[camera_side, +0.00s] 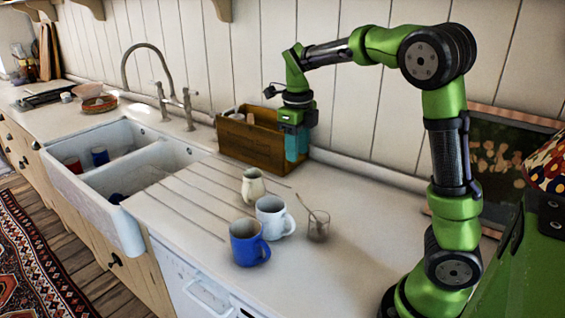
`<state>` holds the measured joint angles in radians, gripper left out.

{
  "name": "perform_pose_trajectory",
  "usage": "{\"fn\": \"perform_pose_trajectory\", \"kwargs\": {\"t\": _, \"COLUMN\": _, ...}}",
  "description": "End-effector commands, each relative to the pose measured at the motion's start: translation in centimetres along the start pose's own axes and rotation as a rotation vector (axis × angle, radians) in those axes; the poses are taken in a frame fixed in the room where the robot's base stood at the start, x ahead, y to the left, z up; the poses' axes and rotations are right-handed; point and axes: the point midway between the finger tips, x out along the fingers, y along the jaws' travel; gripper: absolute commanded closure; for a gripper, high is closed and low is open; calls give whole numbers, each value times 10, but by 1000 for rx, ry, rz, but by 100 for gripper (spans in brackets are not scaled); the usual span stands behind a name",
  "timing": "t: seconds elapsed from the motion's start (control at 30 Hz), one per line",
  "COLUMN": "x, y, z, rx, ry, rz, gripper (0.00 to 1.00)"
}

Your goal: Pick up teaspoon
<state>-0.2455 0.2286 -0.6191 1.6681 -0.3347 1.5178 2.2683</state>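A teaspoon (307,208) stands tilted in a small clear glass (318,230) on the white counter, its handle leaning up to the left over the rim. Its lower part shows only faintly through the glass. My gripper (296,155) points down at the right end of a wooden crate near the back wall, above and behind the glass, well apart from the teaspoon. The fingers are small and dim here, so I cannot tell whether they are open or shut.
A white mug (270,222), a blue mug (246,246) and a cream jug (253,190) stand left of the glass. The wooden crate (250,146) stands at the back. A double sink (118,190) lies left. The counter right of the glass is clear.

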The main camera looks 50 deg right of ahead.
Motion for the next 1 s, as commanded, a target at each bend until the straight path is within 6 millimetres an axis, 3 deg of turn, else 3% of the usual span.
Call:
{"fn": "perform_pose_trajectory", "kwargs": {"t": 0.17, "x": 15, "y": 1, "z": -1, "rx": 47, "ry": 6, "rz": 3, "gripper": 61}}
{"fn": "perform_pose_trajectory", "kwargs": {"t": 0.6, "x": 104, "y": 1, "z": -2, "rx": 44, "ry": 5, "rz": 3, "gripper": 61}}
{"fn": "perform_pose_trajectory", "kwargs": {"t": 0.87, "x": 123, "y": 1, "z": -3, "rx": 43, "ry": 3, "rz": 4, "gripper": 61}}
{"fn": "perform_pose_trajectory", "kwargs": {"t": 1.0, "x": 144, "y": 2, "z": -9, "rx": 43, "ry": 6, "rz": 4, "gripper": 61}}
